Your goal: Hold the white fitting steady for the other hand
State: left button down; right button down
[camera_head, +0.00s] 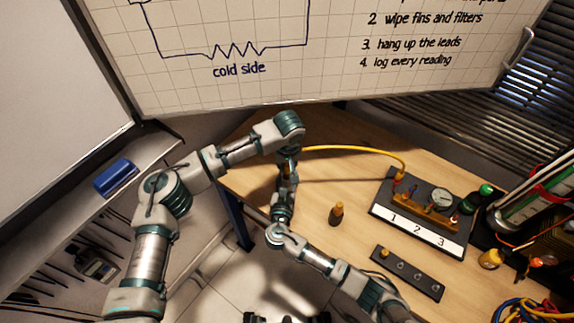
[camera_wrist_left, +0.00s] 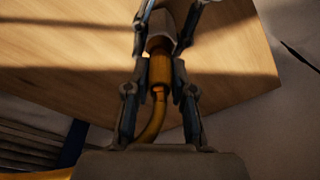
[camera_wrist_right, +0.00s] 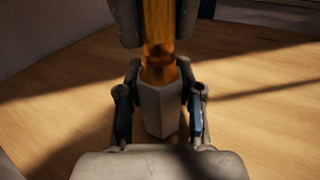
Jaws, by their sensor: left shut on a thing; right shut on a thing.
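My left gripper (camera_wrist_left: 160,85) is shut on a brass coupling (camera_wrist_left: 160,70) at the end of a yellow hose (camera_wrist_left: 152,122). My right gripper (camera_wrist_right: 160,105) is shut on the white fitting (camera_wrist_right: 160,112), a pale faceted piece that also shows at the top of the left wrist view (camera_wrist_left: 163,24). The brass coupling (camera_wrist_right: 158,28) and white fitting meet end to end in line; how far one sits in the other is unclear. In the head view both grippers are together above the table's left part, the left one (camera_head: 288,168) farther back; the fitting is largely hidden there.
The hose runs right to a dark board (camera_head: 382,212) with a brass manifold (camera_head: 425,210) and round gauge (camera_head: 442,198). A small brass-and-dark piece (camera_head: 337,213) stands on the table (camera_head: 330,180). A dark strip (camera_head: 420,281) lies in front. Cables crowd the right.

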pick_arm(q)
jog(key=shift+a+r, duration=0.1)
jog(key=shift+r, duration=0.2)
pick_arm(e)
jog(key=shift+d, duration=0.1)
pick_arm(q)
jog(key=shift+r, duration=2.35)
pick_arm(e)
jog(key=c, duration=0.7)
grip_release()
jog(key=s, duration=0.4)
jog(key=s+a, duration=0.1)
jog(key=s, duration=0.3)
jog(key=s+a, duration=0.1)
jog(key=s, duration=0.2)
jog(key=shift+s+f, duration=0.1)
jog(key=shift+s, duration=0.3)
